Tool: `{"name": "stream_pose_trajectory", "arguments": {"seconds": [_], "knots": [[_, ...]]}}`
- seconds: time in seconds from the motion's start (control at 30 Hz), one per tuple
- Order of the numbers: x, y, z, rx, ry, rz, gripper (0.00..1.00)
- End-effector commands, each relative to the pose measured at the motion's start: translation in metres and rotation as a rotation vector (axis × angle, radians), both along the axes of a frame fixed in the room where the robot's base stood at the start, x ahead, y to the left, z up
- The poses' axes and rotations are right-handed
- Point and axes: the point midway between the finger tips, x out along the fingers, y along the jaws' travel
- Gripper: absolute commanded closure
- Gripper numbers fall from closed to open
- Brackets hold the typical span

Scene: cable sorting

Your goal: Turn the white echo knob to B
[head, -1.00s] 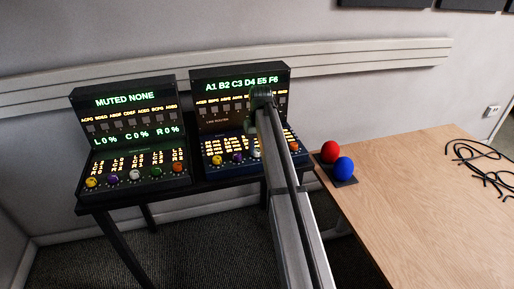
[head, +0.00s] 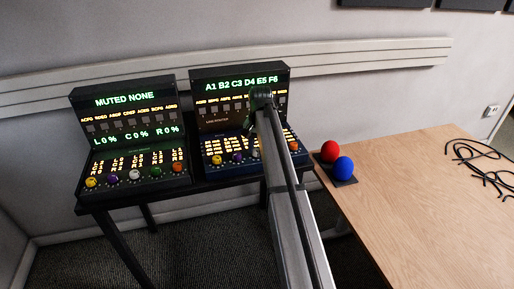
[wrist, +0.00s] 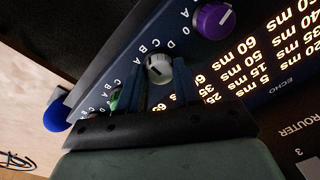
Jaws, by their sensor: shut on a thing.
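The white echo knob (wrist: 158,69) shows in the wrist view on the dark blue panel, with a dark pointer line on its face. Letters A to D curve around its upper left side; I cannot tell for sure which one the line meets. My gripper (wrist: 160,77) has one finger on each side of the knob and is shut on it. In the head view the white knob (head: 255,153) shows on the right console (head: 238,72), beside my arm. My fingertips are too small and dark to make out there.
A purple knob (wrist: 213,20) sits beside the white one, and a green knob is partly hidden behind a finger. The left console (head: 125,97) stands alongside.

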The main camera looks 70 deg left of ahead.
Motion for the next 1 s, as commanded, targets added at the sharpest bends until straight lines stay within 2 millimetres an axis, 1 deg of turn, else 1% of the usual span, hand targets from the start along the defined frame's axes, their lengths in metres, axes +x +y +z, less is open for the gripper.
{"name": "stream_pose_trajectory", "arguments": {"seconds": [0.37,0.4,0.6,0.67,0.87,1.0], "knots": [[-0.0004,0.0001,0.0002,0.001,0.0,-0.003,0.97],[-0.0003,0.0002,0.0002,0.001,0.0,-0.003,0.66],[-0.0002,0.0002,0.0001,0.001,0.0,-0.003,0.46],[-0.0002,0.0,0.0001,0.0,0.0,-0.003,0.41],[-0.0001,0.0001,0.0001,0.0,0.0,-0.003,0.41],[0.0002,0.0002,0.0048,0.001,0.0,-0.003,0.41]]}}
